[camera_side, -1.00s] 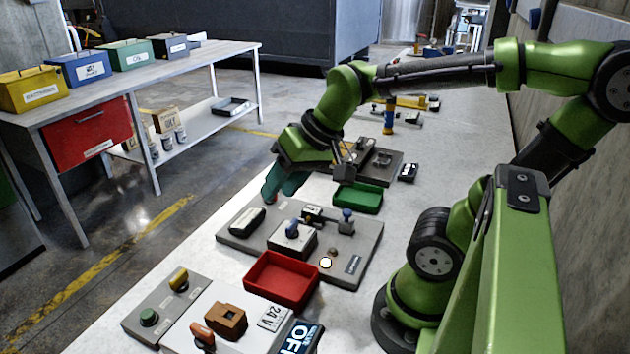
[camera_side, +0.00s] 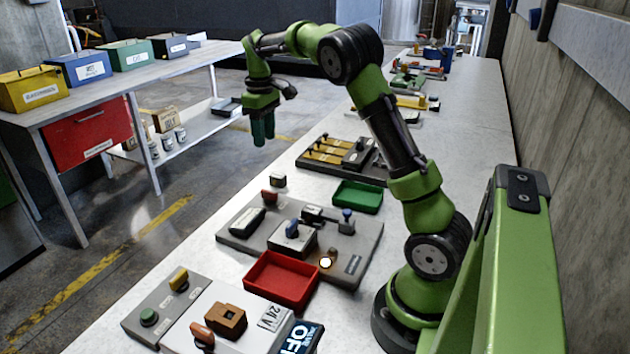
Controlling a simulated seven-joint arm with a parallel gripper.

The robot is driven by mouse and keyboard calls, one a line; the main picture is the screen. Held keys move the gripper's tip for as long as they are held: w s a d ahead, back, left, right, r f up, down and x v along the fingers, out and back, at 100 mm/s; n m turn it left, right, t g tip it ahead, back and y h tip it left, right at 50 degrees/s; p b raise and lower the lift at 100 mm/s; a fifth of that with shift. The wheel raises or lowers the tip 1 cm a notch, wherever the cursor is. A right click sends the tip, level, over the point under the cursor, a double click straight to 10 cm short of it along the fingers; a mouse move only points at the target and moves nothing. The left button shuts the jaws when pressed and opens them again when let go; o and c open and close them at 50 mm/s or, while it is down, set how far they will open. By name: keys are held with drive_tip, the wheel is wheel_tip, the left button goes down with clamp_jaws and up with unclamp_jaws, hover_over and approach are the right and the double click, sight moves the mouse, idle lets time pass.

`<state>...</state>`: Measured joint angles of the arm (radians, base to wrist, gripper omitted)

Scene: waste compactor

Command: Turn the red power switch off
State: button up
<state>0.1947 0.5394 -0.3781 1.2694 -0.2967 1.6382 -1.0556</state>
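A small red switch (camera_side: 270,196) stands at the far left corner of a grey panel (camera_side: 238,236) on the long table. An orange-red handle (camera_side: 203,334) sits on a light panel at the front, beside a display (camera_side: 300,340) whose visible letters read "OF". I cannot tell from the labels which of these is the power switch. My gripper (camera_side: 263,140) hangs above the table's left edge, well above and beyond the grey panel, fingers pointing down. It touches nothing. The dark green fingers sit close together, and whether there is a gap is unclear.
A panel with yellow bars (camera_side: 326,150) is behind.

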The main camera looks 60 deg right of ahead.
sight(269, 191)
wheel_tip(269, 191, down, 16)
drive_tip(key=shift+f, duration=0.2)
idle(0.4)
clamp_jaws()
